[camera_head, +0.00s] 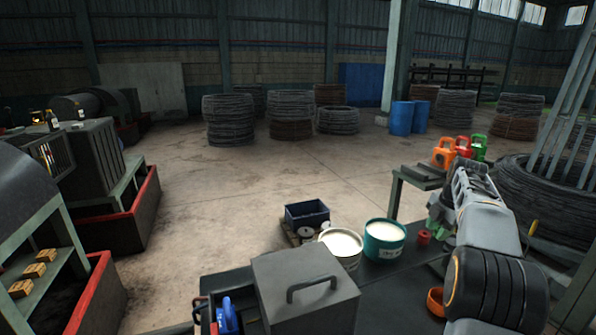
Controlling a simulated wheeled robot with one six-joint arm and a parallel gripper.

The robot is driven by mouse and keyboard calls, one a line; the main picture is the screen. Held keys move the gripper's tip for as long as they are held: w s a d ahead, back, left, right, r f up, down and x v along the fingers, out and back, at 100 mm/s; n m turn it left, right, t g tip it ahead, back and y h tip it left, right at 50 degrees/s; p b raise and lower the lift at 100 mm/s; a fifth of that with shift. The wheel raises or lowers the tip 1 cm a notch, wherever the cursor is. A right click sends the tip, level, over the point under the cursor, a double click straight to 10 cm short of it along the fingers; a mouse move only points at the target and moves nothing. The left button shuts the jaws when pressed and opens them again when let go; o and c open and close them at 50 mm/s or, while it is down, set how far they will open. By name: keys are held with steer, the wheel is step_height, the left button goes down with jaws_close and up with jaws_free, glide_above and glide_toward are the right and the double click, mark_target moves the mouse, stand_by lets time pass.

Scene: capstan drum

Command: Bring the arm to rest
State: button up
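My arm rises from the lower right of the head view, with a black ribbed section and a grey link above it. My gripper (470,182) is at the far end of this link, pointing away from the camera, in front of the large wire coil on the right. Its fingertips cannot be made out clearly, so I cannot tell whether it is open or shut. I see nothing clearly held in it. It appears near the small green side table (396,192), partly covering that table's right side.
A dark bench (385,298) in front carries a grey lidded box (305,285), a white-filled pot (341,245), a teal pot (384,240) and a red cup (424,237). Orange, red and green cans (444,152) stand beyond my gripper. Wire coils (545,195) are close right. The middle floor is clear.

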steer(key=s+a+f+m, duration=0.4)
steer(key=f+m, duration=0.2)
steer(key=m, duration=0.7)
steer(key=s+a+m+t, duration=0.2)
steer(key=s+a+m, duration=0.4)
steer(key=s+a, duration=1.3)
steer(key=a, duration=0.4)
steer(key=shift+s+a+f+m+h, duration=0.15)
steer(key=shift+a+m+h, duration=0.15)
steer(key=shift+m, duration=0.1)
steer(key=shift+d, duration=0.1)
